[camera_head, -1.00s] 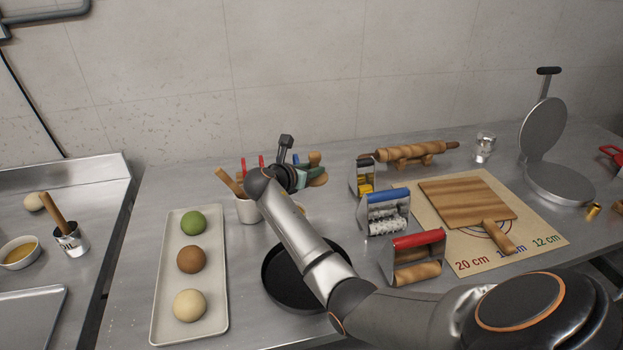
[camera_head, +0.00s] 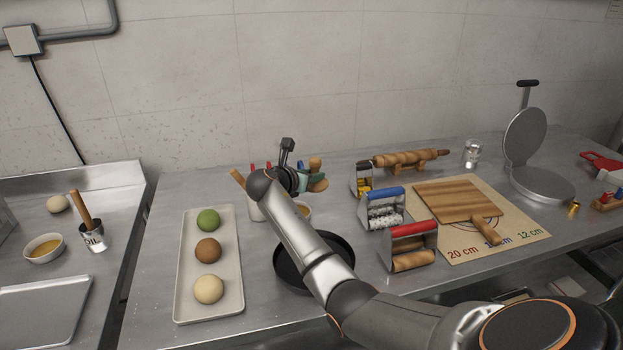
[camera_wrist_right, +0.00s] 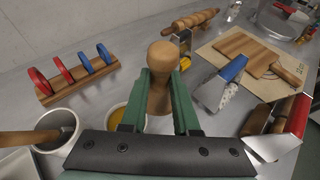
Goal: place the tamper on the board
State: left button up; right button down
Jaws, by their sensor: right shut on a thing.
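The wooden tamper (camera_wrist_right: 160,75) is upright between the green fingers of my right gripper (camera_wrist_right: 160,95), which is shut on it. In the head view my right gripper (camera_head: 300,180) is over the back of the counter, left of the roller tools, and the tamper (camera_head: 317,180) shows only partly beside it. The wooden board (camera_head: 455,198), with a handle, lies on a printed mat to the right, apart from the gripper. It also shows in the wrist view (camera_wrist_right: 245,50). Whether the tamper's base touches the counter is hidden. My left gripper is not in view.
A blue-handled roller (camera_head: 383,208) and a red-handled roller (camera_head: 410,246) stand between gripper and board. A rolling pin (camera_head: 410,160) lies behind them. A dark pan (camera_head: 335,245) is under my arm. A rack with red and blue rings (camera_wrist_right: 80,80) stands left of the tamper.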

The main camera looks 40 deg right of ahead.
jog(key=shift+s+a+r, duration=0.1)
jog(key=a+r+n+t+y, duration=0.3)
jog(key=a+r+n+t, duration=0.3)
jog(key=a+r, duration=0.75)
jog(key=s+a+f+n+t+y, duration=0.1)
jog(key=s+a+n+y, duration=0.3)
jog(key=a, duration=0.5)
jog(key=s+a+f+n+t+y, duration=0.1)
jog(key=s+a+n+y, duration=0.3)
jog(key=s+a, duration=0.4)
jog(key=shift+a+f+n+t+y, duration=0.3)
jog(key=shift+a+t+y, duration=0.35)
jog(key=shift+t+y, duration=0.2)
jog(key=shift+d, duration=0.15)
